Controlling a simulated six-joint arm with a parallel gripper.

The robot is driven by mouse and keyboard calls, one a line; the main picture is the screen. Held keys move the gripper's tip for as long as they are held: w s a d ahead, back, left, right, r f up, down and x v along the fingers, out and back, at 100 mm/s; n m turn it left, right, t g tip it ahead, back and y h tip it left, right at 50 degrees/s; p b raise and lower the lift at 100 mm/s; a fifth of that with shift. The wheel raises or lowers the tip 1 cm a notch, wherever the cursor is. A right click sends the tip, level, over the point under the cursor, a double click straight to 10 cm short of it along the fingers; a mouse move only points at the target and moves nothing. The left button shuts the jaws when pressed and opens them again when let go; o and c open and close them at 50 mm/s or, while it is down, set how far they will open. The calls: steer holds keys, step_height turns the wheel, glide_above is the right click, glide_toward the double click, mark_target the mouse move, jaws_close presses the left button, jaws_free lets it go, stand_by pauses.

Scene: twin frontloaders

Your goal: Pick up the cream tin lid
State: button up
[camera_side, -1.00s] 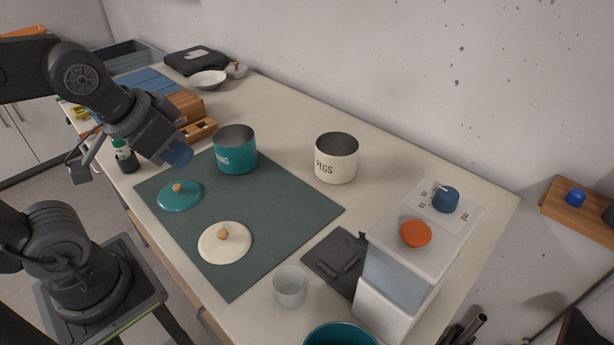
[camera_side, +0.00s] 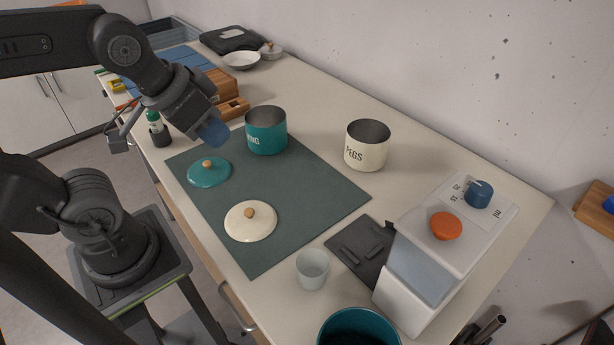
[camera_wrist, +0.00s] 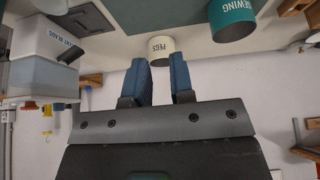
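The cream tin lid (camera_side: 240,228) lies flat on the dark green mat (camera_side: 310,205), its round wooden knob (camera_side: 250,212) facing up. A teal lid (camera_side: 203,178) with a similar knob lies on the mat, up and left of it. My gripper (camera_side: 214,133) is in the air above the mat's upper left part, up and left of the cream lid and apart from it. In the wrist view my gripper (camera_wrist: 159,75) shows two blue fingers with an empty gap between them. The cream lid does not show in the wrist view.
A teal tin (camera_side: 266,143) stands at the mat's upper edge, close to my gripper. The cream PEGS tin (camera_side: 366,155) stands to its right. A translucent cup (camera_side: 312,272) and a white dispenser (camera_side: 405,300) stand right of the mat. The mat around the cream lid is clear.

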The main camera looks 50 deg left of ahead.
steer(key=o, duration=1.4)
steer(key=m+g+y, duration=0.1)
steer(key=m+g, duration=0.5)
steer(key=m, duration=1)
glide_toward(249, 211)
steer(key=f, duration=0.6)
steer(key=a+f, duration=0.1)
steer(key=f, duration=0.3)
steer(key=shift+s, duration=0.15)
